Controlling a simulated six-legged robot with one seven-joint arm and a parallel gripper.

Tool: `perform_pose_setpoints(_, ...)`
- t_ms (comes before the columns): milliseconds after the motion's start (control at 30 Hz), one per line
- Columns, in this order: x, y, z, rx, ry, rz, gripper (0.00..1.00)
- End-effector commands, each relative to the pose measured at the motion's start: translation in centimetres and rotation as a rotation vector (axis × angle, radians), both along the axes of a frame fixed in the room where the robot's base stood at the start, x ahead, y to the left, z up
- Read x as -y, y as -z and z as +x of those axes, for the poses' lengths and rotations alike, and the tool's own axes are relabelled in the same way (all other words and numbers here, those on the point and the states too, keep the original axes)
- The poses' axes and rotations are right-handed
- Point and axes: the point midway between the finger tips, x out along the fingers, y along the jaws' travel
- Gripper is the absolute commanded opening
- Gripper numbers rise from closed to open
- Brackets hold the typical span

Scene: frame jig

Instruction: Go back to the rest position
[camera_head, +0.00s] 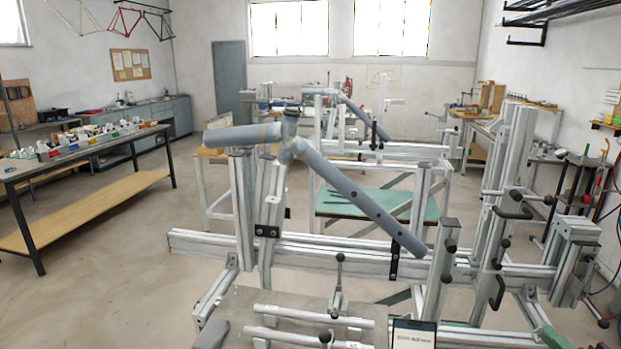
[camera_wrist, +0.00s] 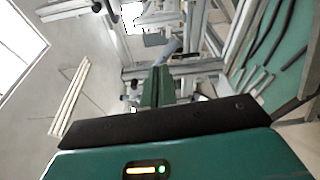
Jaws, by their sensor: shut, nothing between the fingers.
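My gripper (camera_wrist: 160,75) shows in the wrist view as two narrow green fingers beyond a black band and a green housing with a small lit indicator. The fingers lie together, shut and empty. I cannot make out my gripper in the head view. In the head view the frame jig (camera_head: 330,252) of aluminium profiles stands ahead. Grey-blue tubes (camera_head: 365,198) sit in it, joined at a short upright tube (camera_head: 290,122); one slopes down to the right. In the wrist view, tilted profiles and a grey tube (camera_wrist: 168,50) lie beyond the fingertips.
A grey plate with loose silver tubes (camera_head: 315,315) and a toggle clamp (camera_head: 338,285) is at the front. A workbench (camera_head: 85,150) stands at left, tool stands at right. Clear floor (camera_head: 110,270) lies at left. The wrist view also shows a green surface with dark rods (camera_wrist: 270,40).

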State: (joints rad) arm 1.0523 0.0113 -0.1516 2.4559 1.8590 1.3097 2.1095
Motion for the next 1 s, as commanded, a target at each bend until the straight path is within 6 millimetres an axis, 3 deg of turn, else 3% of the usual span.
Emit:
perform_pose_setpoints(267, -8.0, -0.2, 3.0, -0.084, -0.288, -0.369, 0.0)
perform_pose_setpoints(467, -16.3, 0.4, 3.5, -0.097, -0.626, -0.829, 0.0)
perform_pose_setpoints(600, -23.4, 1.3, 1.9, -0.005, -0.984, -1.356, 0.0)
perform_pose_setpoints(700, -27.1, 2.2, -0.2, 0.146, -1.252, -1.776, 0.0)
perform_pose_setpoints(867, -30.1, 2.6, -3.3, 0.538, -1.627, -2.444, 0.0)
perform_pose_setpoints(900, -30.5, 2.5, -3.9, -0.65, 1.662, 2.531, 0.0)
perform_pose_setpoints(1000, -30.8, 1.7, -4.9, -0.738, 1.341, 2.122, 0.0)
